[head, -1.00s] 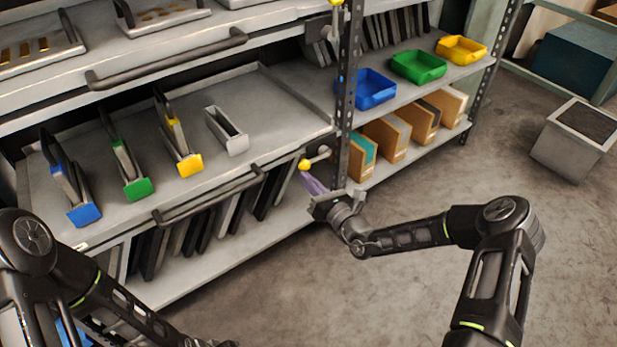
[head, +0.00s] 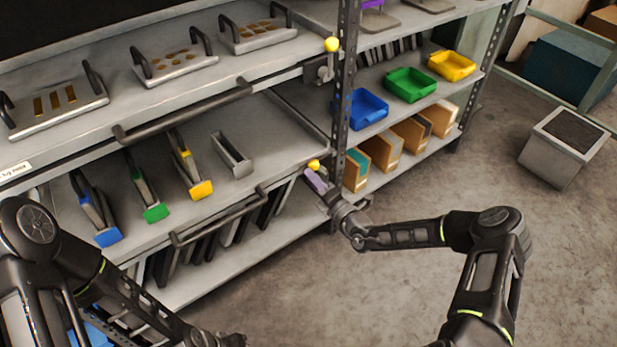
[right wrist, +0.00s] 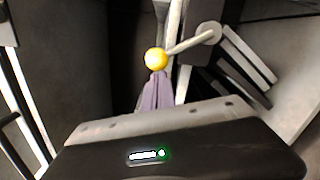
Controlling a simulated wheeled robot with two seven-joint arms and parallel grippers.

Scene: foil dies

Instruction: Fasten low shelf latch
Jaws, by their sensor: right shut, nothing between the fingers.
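The low shelf latch is a lever with a yellow ball knob (head: 314,165) at the right front corner of the lower pull-out shelf (head: 262,150), next to the upright post. In the right wrist view the yellow knob (right wrist: 156,58) sits at the end of a pale lever that runs right to a round pivot. My right gripper (head: 314,181) is shut and empty. Its purple fingertips are just under the knob and look to touch it; in the right wrist view the fingers (right wrist: 156,92) partly meet the knob's lower edge. My left arm is at lower left; its fingers are not seen.
A second yellow knob (head: 331,44) stands upright at the upper shelf's corner. The dark shelf handle (head: 220,222) juts out left of my right gripper. The perforated post (head: 343,110) is close on the right. Floor at the right is mostly clear, with a grey bin (head: 563,150).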

